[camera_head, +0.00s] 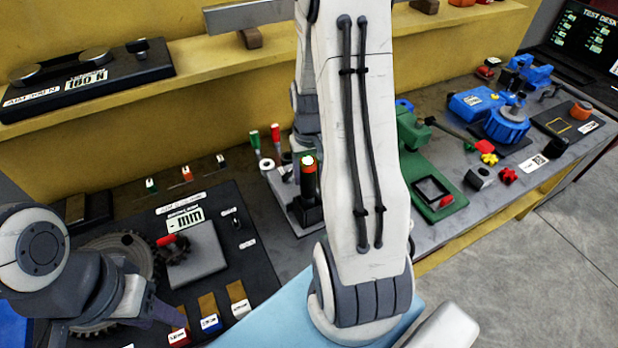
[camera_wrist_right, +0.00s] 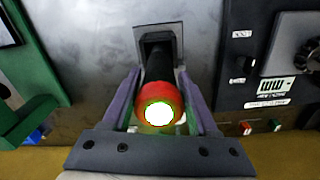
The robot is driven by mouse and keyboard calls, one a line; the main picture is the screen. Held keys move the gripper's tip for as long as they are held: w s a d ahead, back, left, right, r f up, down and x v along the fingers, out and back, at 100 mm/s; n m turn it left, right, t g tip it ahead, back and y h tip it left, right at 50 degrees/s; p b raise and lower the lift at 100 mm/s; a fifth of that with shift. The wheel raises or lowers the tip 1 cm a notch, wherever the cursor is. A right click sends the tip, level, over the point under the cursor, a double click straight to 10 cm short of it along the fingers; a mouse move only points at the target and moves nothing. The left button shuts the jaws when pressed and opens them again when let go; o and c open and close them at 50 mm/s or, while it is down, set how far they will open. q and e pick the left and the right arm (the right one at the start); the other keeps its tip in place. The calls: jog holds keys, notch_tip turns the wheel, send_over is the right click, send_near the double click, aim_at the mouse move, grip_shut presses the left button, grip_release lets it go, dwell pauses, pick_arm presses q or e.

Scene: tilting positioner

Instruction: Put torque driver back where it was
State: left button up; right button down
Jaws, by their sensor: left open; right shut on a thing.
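The torque driver (camera_head: 308,178) stands upright over a black holder (camera_head: 306,212) on a grey plate, in the middle of the head view. It has a dark body, an orange-red band and a bright top. In the right wrist view the driver (camera_wrist_right: 160,100) sits between the purple fingers of my right gripper (camera_wrist_right: 160,76), which is shut on it. Its dark lower part reaches the black holder (camera_wrist_right: 158,40); I cannot tell whether it is fully seated. My right arm hides part of this area in the head view. My left gripper (camera_head: 150,312) is open, low on the left.
A black panel (camera_head: 255,255) with a mm label, a gear (camera_head: 125,250) and several coloured blocks lies left of the holder. A green fixture (camera_head: 425,185) stands to the right. A yellow wall with a shelf (camera_head: 200,70) runs behind.

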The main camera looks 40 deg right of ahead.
aim_at(308, 189)
notch_tip(308, 189, down, 2)
jog(key=shift+f, duration=0.25)
jog(key=shift+f, duration=0.1)
jog(key=shift+c, duration=0.8)
grip_release()
